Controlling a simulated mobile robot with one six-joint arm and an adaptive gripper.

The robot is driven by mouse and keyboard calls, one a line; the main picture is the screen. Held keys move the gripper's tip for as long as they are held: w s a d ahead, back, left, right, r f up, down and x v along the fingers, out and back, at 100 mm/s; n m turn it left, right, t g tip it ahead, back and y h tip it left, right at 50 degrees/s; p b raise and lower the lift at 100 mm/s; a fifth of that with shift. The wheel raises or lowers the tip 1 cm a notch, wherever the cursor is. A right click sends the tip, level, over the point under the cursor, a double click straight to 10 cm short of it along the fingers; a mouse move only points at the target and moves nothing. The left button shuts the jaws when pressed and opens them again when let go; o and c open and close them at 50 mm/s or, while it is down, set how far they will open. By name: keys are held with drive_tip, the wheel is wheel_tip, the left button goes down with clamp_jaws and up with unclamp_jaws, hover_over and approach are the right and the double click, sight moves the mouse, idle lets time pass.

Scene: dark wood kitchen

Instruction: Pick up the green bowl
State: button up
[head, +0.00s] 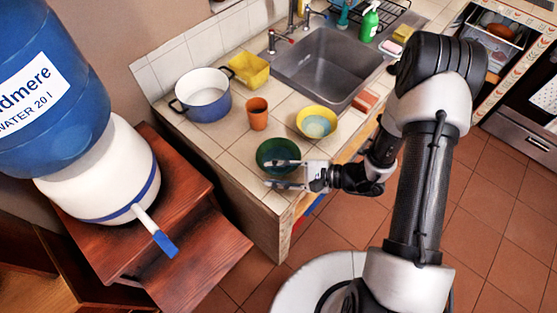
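The green bowl (271,151) is dark green and sits upright near the front left corner of the tiled counter. My gripper (269,174) reaches in from the right, with its two light fingers spread apart and pointing left. In this view the fingers overlap the bowl's lower right part and the counter edge below it. The gap between the fingers looks empty. I cannot tell whether a finger touches the bowl or how high the gripper is above it.
An orange cup (257,114), a blue pot (202,96) and a yellow bowl (317,122) stand near the green bowl. A yellow container (249,69) is behind, beside the sink (331,66). A wooden stand (195,222) with a water dispenser (107,176) is at the left.

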clamp_jaws()
drive_tip(key=shift+r, duration=0.2)
idle(0.6)
